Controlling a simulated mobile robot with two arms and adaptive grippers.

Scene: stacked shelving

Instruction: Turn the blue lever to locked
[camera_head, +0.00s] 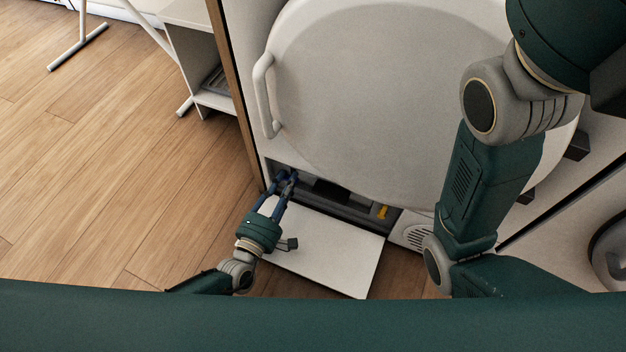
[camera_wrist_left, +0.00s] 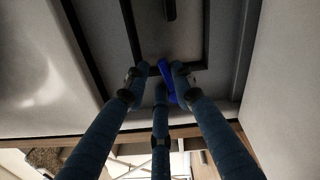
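The blue lever (camera_wrist_left: 167,79) shows in the left wrist view, inside a dark-framed recess, slanted slightly. My left gripper (camera_wrist_left: 160,76) has its fingertips around the lever, with a visible gap on the left side. Contact with the right and middle fingers cannot be told. In the head view my left gripper (camera_head: 286,178) reaches into the left end of the low compartment of the white machine, and its fingers largely hide the lever. My right arm crosses the right side of the head view; its gripper is out of view.
A white flap (camera_head: 335,258) lies open below the compartment. A large round door (camera_head: 390,90) with a handle (camera_head: 262,95) is above. The wooden floor (camera_head: 110,150) at left is clear.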

